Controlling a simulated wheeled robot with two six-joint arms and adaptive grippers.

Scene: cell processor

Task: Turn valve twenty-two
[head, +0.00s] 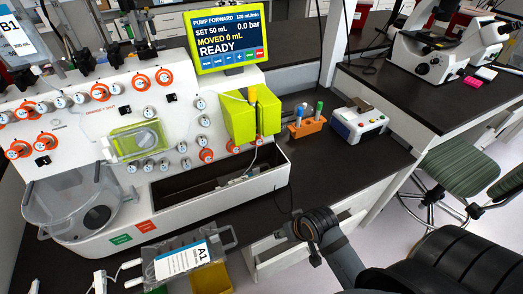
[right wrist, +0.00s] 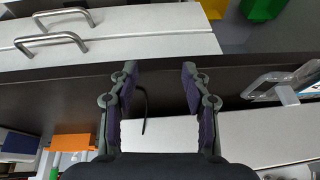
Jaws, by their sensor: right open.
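The white cell processor (head: 160,185) stands on the dark bench at the left of the head view. Its front carries several small round valves with grey and white knobs, some with orange rings, such as one at the upper right (head: 164,76) and one at the lower left (head: 47,142). Their numbers are too small to read, so I cannot tell which is valve twenty-two. My right gripper (right wrist: 160,80) is open and empty over the bench's front edge, apart from the valves. In the head view, my right arm comes in from the lower right. My left gripper is not in view.
A green-framed screen (head: 227,36) reads READY. A bag labelled A1 (head: 183,262) hangs at the bench front. An orange tube rack (head: 306,127) and a small white device (head: 358,122) stand right of the processor. Drawer handles (right wrist: 50,42) show in the right wrist view.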

